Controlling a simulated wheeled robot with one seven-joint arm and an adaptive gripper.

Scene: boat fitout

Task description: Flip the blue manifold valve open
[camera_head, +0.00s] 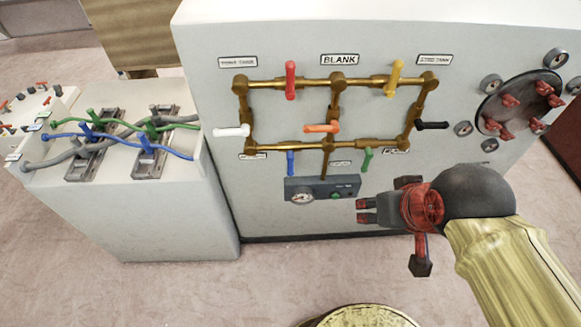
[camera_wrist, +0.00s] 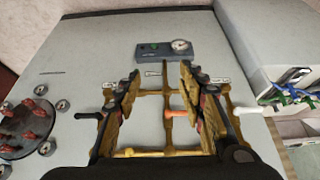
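The blue valve handle (camera_head: 290,162) hangs below the lower brass pipe on the white panel, left of centre in the head view. It points roughly downward, just above the gauge box. I cannot make it out in the wrist view, where a finger may cover it. My gripper (camera_head: 362,211) is in front of the panel, to the lower right of the blue handle and apart from it. In the wrist view my gripper (camera_wrist: 160,72) has its two fingers wide apart with nothing between them.
Other handles share the brass pipework: red (camera_head: 290,80), yellow (camera_head: 395,78), orange (camera_head: 322,128), white (camera_head: 232,131), black (camera_head: 432,125) and green (camera_head: 367,159). The gauge box (camera_head: 322,189) sits below. A hatch with red knobs (camera_head: 520,101) is at right; a hose bench (camera_head: 180,205) stands left.

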